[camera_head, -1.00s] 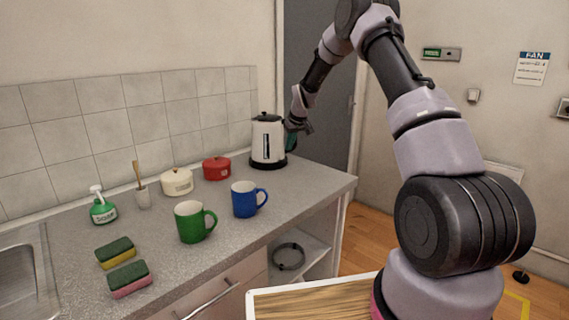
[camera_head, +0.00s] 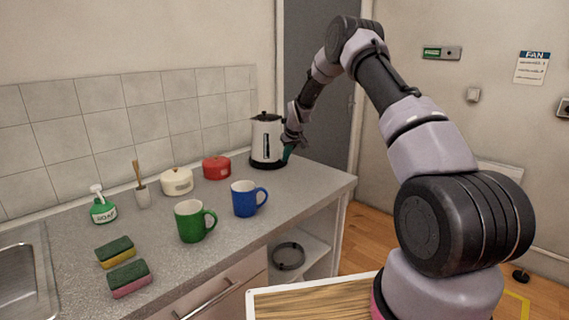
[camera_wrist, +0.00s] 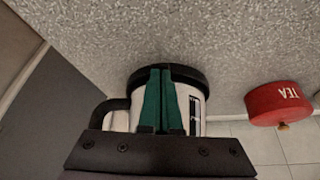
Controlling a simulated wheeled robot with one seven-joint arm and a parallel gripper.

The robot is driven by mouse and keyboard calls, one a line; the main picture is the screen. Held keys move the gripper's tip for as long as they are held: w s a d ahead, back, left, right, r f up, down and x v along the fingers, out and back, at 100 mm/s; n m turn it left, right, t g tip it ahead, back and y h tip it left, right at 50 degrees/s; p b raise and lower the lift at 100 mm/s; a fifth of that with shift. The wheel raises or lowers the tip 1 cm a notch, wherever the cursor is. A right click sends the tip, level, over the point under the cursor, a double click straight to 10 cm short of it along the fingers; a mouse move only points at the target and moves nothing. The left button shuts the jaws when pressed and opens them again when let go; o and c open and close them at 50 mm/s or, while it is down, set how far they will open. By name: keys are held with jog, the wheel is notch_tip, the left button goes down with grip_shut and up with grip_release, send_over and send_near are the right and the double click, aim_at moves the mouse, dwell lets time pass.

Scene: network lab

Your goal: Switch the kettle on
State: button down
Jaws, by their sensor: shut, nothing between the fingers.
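The kettle (camera_head: 266,140) is white with a black base and black lid. It stands upright at the back right end of the counter. It also shows in the wrist view (camera_wrist: 196,104), upside down, with its dark handle at the left. My gripper (camera_head: 289,154) is low at the kettle's right side. In the wrist view its two green fingers (camera_wrist: 158,95) are together, with nothing between them, and cover part of the kettle. I cannot tell whether the fingertips touch it. The kettle's switch is not clearly visible.
A red tin (camera_head: 216,168) and a cream pot (camera_head: 177,182) stand left of the kettle. A blue mug (camera_head: 244,200) and a green mug (camera_head: 190,222) are nearer the front. Soap (camera_head: 103,207) and sponges (camera_head: 128,278) are at the left. The counter around the kettle's front is clear.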

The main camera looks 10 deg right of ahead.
dwell(0.3)
jog(key=shift+f, duration=0.65)
jog(key=shift+s+d+r, duration=0.25)
jog(key=shift+s+r, duration=0.05)
jog(key=shift+s, duration=0.45)
jog(key=shift+s+d+r, duration=0.2)
jog(key=shift+s+r, duration=0.05)
jog(key=shift+s, duration=0.45)
jog(key=shift+r, duration=0.1)
jog(key=v, duration=1)
jog(key=shift+r, duration=0.25)
jog(key=shift+s+d, duration=0.1)
jog(key=shift+d, duration=0.05)
